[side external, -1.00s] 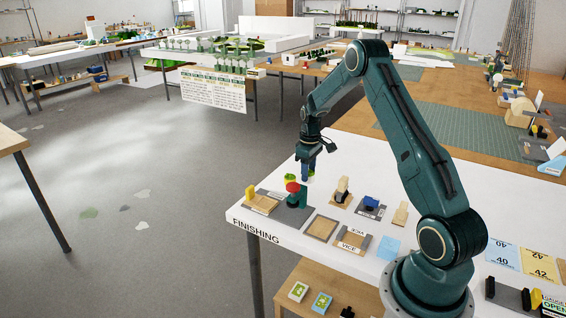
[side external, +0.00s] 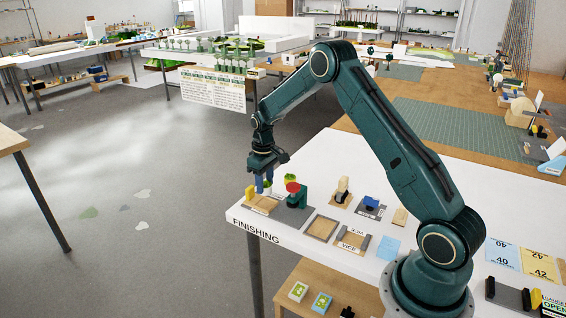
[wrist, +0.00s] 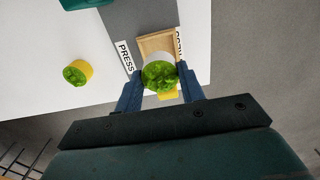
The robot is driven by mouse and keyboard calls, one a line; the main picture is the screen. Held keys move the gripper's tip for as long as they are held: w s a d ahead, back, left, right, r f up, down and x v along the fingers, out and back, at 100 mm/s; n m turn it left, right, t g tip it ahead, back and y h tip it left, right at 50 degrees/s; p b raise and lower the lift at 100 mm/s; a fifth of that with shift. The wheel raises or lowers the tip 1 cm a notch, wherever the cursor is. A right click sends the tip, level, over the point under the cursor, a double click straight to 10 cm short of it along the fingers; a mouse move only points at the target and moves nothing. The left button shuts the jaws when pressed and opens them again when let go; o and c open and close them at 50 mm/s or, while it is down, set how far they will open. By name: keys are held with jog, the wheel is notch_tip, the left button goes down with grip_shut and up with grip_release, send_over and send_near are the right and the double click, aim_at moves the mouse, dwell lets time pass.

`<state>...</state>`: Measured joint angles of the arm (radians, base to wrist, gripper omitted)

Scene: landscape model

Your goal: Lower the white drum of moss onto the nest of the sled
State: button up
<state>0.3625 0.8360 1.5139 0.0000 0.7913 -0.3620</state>
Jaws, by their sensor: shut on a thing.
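In the wrist view my gripper (wrist: 160,85) is shut on the white drum of moss (wrist: 158,74), a white cylinder with bright green moss on top. The wooden sled (wrist: 157,42) lies below and partly behind the drum. The drum hides its nest. A bit of the sled's yellow block (wrist: 169,95) shows at the near side of the drum. In the side view my gripper (side external: 264,188) is above the sled (side external: 262,206), beside its yellow block (side external: 250,193). The drum is mostly hidden by the fingers there, and I cannot tell its exact height.
A yellow drum of moss (wrist: 78,72) stands apart on the white table; it also shows in the side view (side external: 290,180). The green press with a red knob (side external: 294,191) stands right of the sled. An empty wooden tray (side external: 321,228) lies farther right. The table edge is close.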

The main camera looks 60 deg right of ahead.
aim_at(265, 193)
jog(key=shift+f, duration=0.2)
jog(key=shift+f, duration=2.1)
jog(key=shift+f, duration=0.1)
jog(key=o, duration=0.8)
jog(key=shift+r, duration=3.5)
